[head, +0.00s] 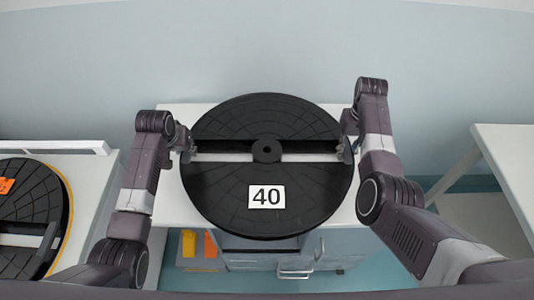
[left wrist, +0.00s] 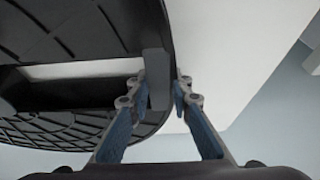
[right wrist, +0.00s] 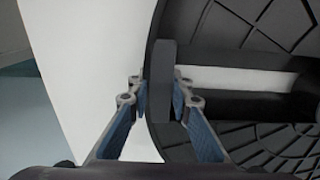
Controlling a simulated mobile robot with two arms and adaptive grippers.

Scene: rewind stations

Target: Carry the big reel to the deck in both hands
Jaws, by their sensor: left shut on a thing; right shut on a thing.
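The big black reel (head: 265,205) carries a white label reading 40 and shows in front of me over a white table (head: 172,205). Its round hub is in the middle, with an open slot on each side. My left gripper (head: 187,150) is shut on the reel's left rim; in the left wrist view its fingers (left wrist: 160,85) straddle a rim bar. My right gripper (head: 346,150) is shut on the right rim; in the right wrist view its fingers (right wrist: 160,85) straddle the bar there. I cannot tell whether the reel touches the table.
At the left, another black reel (head: 25,205) with an orange tag and yellow edge lies on a white station (head: 92,185). A grey drawer cabinet (head: 320,250) with handles is under the table. Another white table (head: 510,160) stands at the right, with a floor gap between.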

